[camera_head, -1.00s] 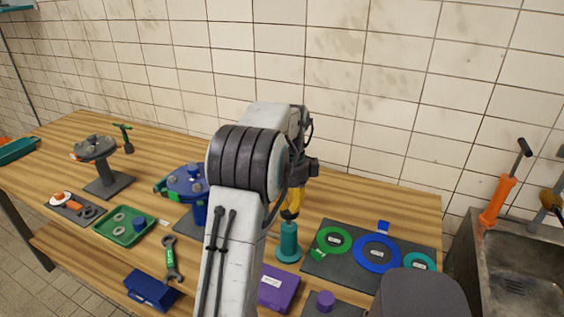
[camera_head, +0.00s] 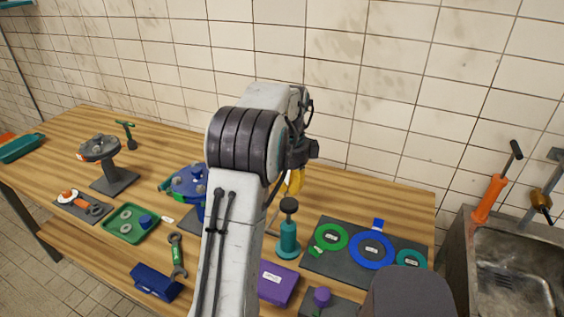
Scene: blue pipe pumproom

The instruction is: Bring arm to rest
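My arm rises from the bottom centre of the head view and bends over the workbench. My gripper (camera_head: 293,184) shows only as a small yellow part beside and behind my arm. It is above a teal cylinder with a black knob (camera_head: 288,238), which stands upright on the bench. A gap shows between the gripper and the knob. Its fingertips are too small and too covered to show whether they are open or shut.
The wooden workbench (camera_head: 395,197) holds a blue flanged fitting (camera_head: 188,181), a grey flange stand (camera_head: 113,178), a green tray (camera_head: 120,237), a wrench (camera_head: 177,255), a purple box (camera_head: 277,284) and a dark mat with rings (camera_head: 335,262). A sink (camera_head: 515,265) stands at right.

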